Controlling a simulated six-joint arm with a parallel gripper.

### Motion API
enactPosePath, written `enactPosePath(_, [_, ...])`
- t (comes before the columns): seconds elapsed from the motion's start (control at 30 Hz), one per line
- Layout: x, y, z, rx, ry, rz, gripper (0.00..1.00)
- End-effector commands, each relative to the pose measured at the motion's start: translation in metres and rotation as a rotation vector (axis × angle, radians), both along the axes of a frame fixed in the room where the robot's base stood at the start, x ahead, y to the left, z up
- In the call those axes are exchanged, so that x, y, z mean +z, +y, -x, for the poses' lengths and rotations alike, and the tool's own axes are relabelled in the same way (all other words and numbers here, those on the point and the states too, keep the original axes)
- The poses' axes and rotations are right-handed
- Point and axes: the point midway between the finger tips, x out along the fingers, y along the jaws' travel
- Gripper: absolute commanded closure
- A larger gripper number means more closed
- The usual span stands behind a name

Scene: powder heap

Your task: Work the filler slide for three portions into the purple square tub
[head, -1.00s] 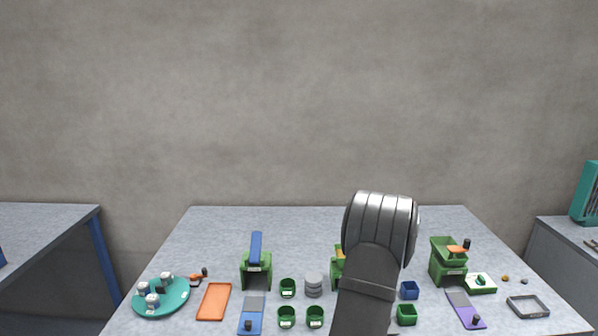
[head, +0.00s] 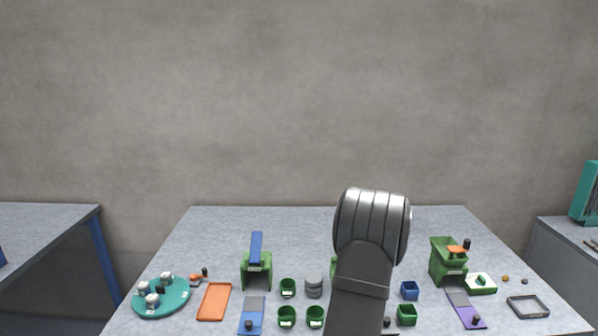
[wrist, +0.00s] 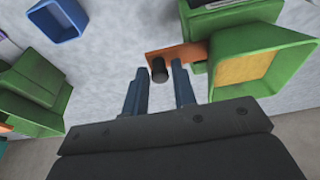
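In the wrist view, a green filler box (wrist: 262,62) with yellow powder stands at right. An orange slide (wrist: 178,56) with a black knob (wrist: 158,70) sticks out of its side. My gripper (wrist: 160,70) is open, with the knob between its fingertips and apart from them. In the head view, my arm hides most of this middle filler and all of my fingers. I see no clearly purple square tub. A thin purple edge (wrist: 200,3) shows at the top of the wrist view; I cannot tell what it belongs to.
A blue square tub (head: 409,290) stands right of my arm, with a green square tub (head: 407,315) in front. Another green filler (head: 447,268) stands further right, one (head: 256,272) at left.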

Motion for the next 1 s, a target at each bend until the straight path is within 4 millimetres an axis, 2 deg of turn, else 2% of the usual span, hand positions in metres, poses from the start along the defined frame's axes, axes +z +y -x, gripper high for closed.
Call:
enactPosePath(0.37, [0.002,0.000,0.000,0.000,0.001,0.000,0.64])
enactPosePath(1.0, [0.064,0.000,0.000,0.000,0.002,0.000,0.64])
